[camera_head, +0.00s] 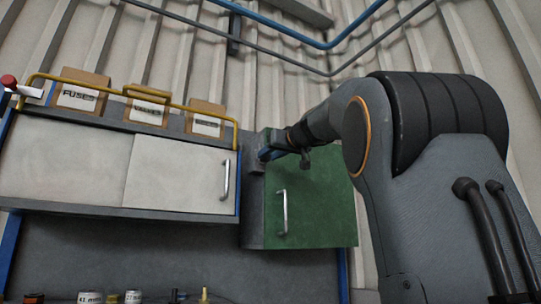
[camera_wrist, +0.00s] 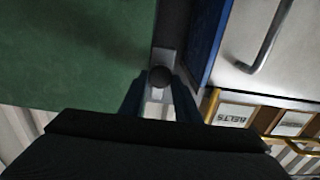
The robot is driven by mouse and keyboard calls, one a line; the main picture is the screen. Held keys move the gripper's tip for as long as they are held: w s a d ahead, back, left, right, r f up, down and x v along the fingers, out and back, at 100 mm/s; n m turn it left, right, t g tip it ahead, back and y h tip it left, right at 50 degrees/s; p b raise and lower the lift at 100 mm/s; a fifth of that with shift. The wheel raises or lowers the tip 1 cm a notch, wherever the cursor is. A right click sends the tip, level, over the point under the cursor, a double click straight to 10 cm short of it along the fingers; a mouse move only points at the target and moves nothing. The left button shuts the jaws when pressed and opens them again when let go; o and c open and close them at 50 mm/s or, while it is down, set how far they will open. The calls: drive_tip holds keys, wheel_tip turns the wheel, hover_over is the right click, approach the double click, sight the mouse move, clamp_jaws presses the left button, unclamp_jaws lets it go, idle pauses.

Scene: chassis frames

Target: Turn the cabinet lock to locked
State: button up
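The green cabinet (camera_head: 315,205) hangs on the wall, its door closed, with a silver handle (camera_head: 282,213). In the head view my gripper (camera_head: 266,154) is at the cabinet's upper left edge, hiding most of the lock there. In the wrist view a dark round lock knob (camera_wrist: 160,77) sits on a grey strip beside the green door (camera_wrist: 75,55). My gripper (camera_wrist: 159,84) has one dark blue finger on each side of the knob. The fingers are apart, close to the knob; I cannot tell whether they press on it. The lock's marking is not readable.
A white sliding-door cabinet (camera_head: 180,176) adjoins on the left, with a yellow rail (camera_head: 130,92) and labelled boxes (camera_head: 149,104) on top. In the wrist view a blue edge (camera_wrist: 207,40) stands close beside the finger on the right. Small containers (camera_head: 90,297) stand below.

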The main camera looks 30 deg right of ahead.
drive_tip(key=c, duration=0.3)
drive_tip(key=shift+m, duration=0.3)
drive_tip(key=m, duration=1.2)
drive_tip(key=shift+d+m+p, duration=0.2)
drive_tip(key=shift+m+p, duration=0.1)
drive_tip(key=shift+p, duration=0.05)
drive_tip(key=m, duration=0.2)
drive_tip(key=m+p, duration=0.1)
drive_tip(key=m, duration=0.1)
drive_tip(key=shift+f+m, duration=0.2)
drive_tip(key=shift+m, duration=0.1)
drive_tip(key=shift+p, duration=0.3)
